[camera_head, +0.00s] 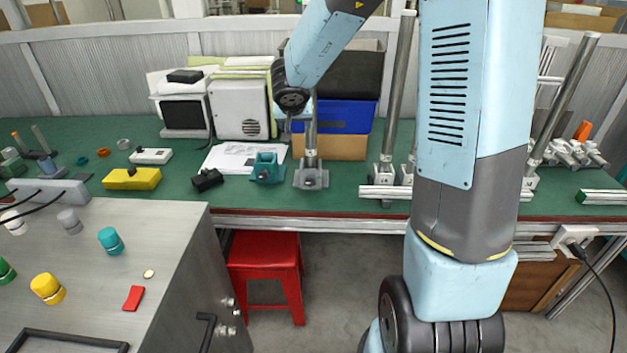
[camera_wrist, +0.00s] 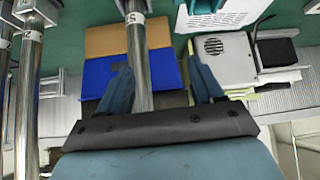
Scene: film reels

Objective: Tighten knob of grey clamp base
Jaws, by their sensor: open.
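The grey clamp base (camera_head: 311,178) stands on the green bench, with an upright metal pole (camera_head: 311,130) in it. Its knob is too small to make out in the head view. My gripper is mostly hidden behind my arm's wrist in the head view, close to the upper pole. In the wrist view my gripper (camera_wrist: 163,78) is open, with one dark blue finger on each side of a pole (camera_wrist: 139,60). That pole carries a label band and passes between the fingers. I cannot tell whether the fingers touch it. The base is out of the wrist view or cut off at its top.
Behind are a blue bin (camera_head: 345,117) and a cardboard box (camera_head: 335,146). More metal poles (camera_head: 398,90) on rails stand to the right. A yellow block (camera_head: 131,179) and a black box (camera_head: 207,179) lie left.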

